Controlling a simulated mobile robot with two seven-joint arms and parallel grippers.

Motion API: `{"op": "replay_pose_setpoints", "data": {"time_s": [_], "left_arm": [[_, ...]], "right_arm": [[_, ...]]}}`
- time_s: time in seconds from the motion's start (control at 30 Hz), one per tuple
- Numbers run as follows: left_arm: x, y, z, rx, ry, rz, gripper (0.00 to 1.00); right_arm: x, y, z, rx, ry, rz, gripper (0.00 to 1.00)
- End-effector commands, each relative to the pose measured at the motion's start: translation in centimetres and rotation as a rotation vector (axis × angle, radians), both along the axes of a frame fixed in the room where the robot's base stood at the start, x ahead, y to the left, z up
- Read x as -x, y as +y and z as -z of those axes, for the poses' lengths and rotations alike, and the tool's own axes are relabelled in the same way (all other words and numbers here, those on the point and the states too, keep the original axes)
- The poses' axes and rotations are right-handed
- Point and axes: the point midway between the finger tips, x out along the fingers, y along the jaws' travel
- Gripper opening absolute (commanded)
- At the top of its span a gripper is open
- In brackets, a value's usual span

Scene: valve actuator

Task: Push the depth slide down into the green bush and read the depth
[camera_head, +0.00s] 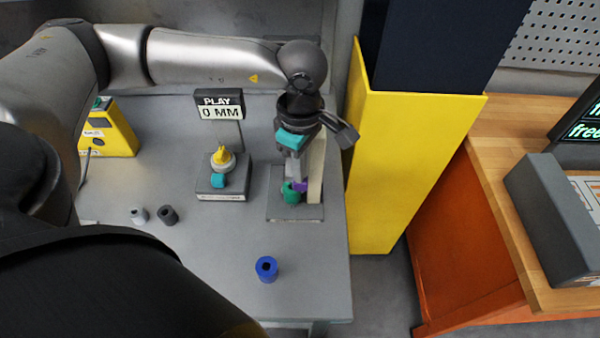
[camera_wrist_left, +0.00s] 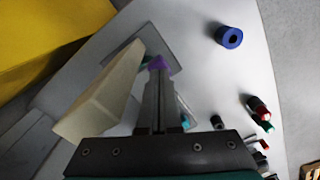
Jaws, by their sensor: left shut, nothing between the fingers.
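The green bush (camera_head: 290,193) stands on a grey base plate (camera_head: 296,212) near the table's right edge; only a sliver of green shows in the wrist view (camera_wrist_left: 147,59). A small purple part (camera_head: 301,187) is at the bush's right side and shows beyond my fingertips in the wrist view (camera_wrist_left: 160,64). I cannot tell whether it is the depth slide. A cream upright post (camera_head: 316,172) rises beside it. My left gripper (camera_head: 294,180) is shut and empty, pointing down just above the bush and purple part; contact is unclear. My right gripper is out of view.
A sign (camera_head: 220,104) reads "PLAY 0 MM". A fixture with a yellow top (camera_head: 222,156) stands left of the bush. A yellow column (camera_head: 415,150) rises close on the right.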

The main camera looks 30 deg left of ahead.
Motion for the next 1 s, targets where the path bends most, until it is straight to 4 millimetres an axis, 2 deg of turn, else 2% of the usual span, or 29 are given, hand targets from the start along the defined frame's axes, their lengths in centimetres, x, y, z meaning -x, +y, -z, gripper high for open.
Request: {"op": "replay_pose_setpoints", "data": {"time_s": [1.0], "left_arm": [[0.0, 0.0, -8.3, 0.0, -0.001, -0.001, 0.0]], "right_arm": [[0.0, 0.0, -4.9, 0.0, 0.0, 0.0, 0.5]]}}
